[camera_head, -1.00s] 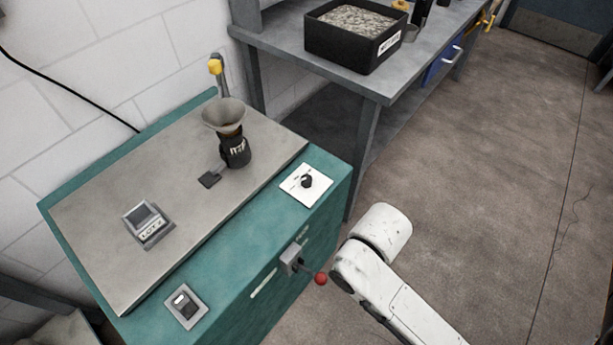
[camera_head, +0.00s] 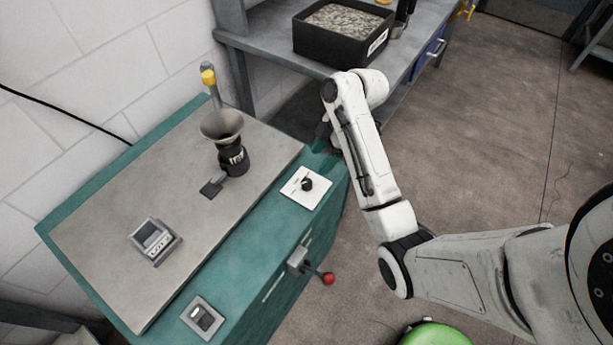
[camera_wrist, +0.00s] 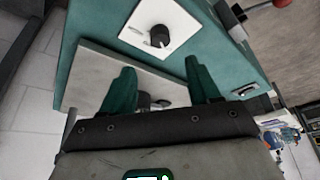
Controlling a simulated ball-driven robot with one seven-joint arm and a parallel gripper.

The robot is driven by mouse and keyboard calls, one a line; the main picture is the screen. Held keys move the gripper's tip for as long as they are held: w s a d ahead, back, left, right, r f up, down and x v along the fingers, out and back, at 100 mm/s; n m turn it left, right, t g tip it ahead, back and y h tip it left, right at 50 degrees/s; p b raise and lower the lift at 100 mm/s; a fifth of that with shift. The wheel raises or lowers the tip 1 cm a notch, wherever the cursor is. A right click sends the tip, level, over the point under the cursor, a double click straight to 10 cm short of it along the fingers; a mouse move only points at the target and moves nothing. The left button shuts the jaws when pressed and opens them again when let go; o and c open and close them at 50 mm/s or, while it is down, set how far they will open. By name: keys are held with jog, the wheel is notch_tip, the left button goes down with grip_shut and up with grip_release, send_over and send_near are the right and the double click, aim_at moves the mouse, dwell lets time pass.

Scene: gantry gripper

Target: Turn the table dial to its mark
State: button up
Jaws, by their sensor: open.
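The table dial is a small black knob (camera_head: 307,184) on a white square plate (camera_head: 296,196), set near the right end of the teal machine's top. In the wrist view the dial (camera_wrist: 159,36) stands on its white plate (camera_wrist: 181,18), beyond my fingertips and above them in the picture. My gripper (camera_wrist: 158,82) is open, its two teal fingers apart with nothing gripped. In the head view it is mostly hidden behind my arm, by the machine's far right corner. The marks on the plate are too small to read.
The teal machine (camera_head: 235,252) carries a black canister with a funnel (camera_head: 222,125), a grey display box (camera_head: 155,241) and a switch (camera_head: 203,318). A red-knobbed lever (camera_head: 328,278) sticks out of its front. A workbench (camera_head: 270,45) with a black bin (camera_head: 318,50) stands behind.

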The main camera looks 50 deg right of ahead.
aim_at(306, 182)
jog(key=x, duration=1)
jog(key=c, duration=1)
